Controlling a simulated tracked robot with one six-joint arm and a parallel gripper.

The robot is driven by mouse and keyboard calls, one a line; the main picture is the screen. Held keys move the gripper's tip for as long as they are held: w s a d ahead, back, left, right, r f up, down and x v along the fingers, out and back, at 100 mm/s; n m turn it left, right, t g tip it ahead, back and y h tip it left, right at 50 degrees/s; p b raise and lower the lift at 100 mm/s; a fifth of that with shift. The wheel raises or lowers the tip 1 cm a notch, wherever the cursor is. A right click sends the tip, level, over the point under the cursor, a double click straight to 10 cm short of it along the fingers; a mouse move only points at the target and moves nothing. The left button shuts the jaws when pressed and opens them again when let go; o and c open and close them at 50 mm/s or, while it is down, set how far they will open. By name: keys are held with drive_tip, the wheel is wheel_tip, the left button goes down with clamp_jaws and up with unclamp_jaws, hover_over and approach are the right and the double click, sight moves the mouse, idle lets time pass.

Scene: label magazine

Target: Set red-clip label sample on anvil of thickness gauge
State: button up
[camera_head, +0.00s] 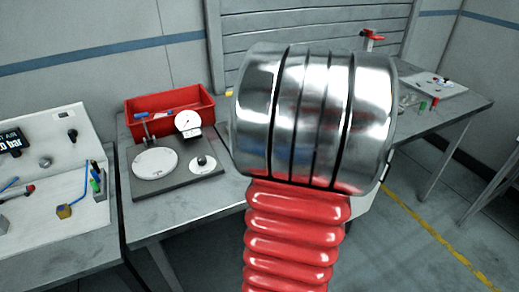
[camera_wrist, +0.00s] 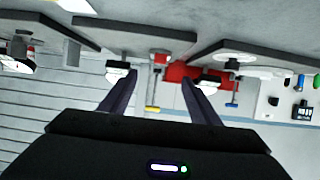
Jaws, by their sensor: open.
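The thickness gauge (camera_head: 187,123), with a round white dial, stands on a dark grey plate at the left in the head view. A white disc (camera_head: 155,163) and a smaller white disc with a black knob (camera_head: 203,163) are in front of it. I cannot tell which part is the anvil. I cannot make out the red-clip label sample for sure. My gripper (camera_wrist: 160,80) shows in the wrist view with its two dark fingers spread wide. Nothing is visibly held between them. The wrist picture is upside down.
A red bin (camera_head: 180,100) stands behind the gauge. A panel bench (camera_head: 50,190) with small tools is at far left. The right table (camera_head: 450,100) bears a pale board (camera_head: 438,84) with small coloured items and a red-topped stand (camera_head: 370,40). The head view's middle is blocked.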

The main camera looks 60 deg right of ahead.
idle(0.6)
drive_tip(key=w+a+r+n+g, duration=0.15)
drive_tip(key=w+a+r, duration=0.25)
drive_tip(key=a, duration=0.4)
drive_tip(key=w+a+r+g, duration=0.2)
drive_tip(key=w+a+r, duration=0.15)
drive_tip(key=a, duration=0.55)
drive_tip(key=s+a+n+g+y, duration=0.1)
drive_tip(key=s+a, duration=0.4)
drive_tip(key=a, duration=0.8)
drive_tip(key=s+a+n+g+y, duration=0.1)
drive_tip(key=s+a+n+y, duration=0.2)
drive_tip(key=a, duration=1.1)
drive_tip(key=s+y, duration=0.2)
drive_tip(key=y, duration=0.1)
drive_tip(key=shift+s+r+n, duration=0.2)
drive_tip(key=shift+n, duration=0.15)
drive_tip(key=shift+g, duration=0.25)
drive_tip(key=shift+c, duration=0.6)
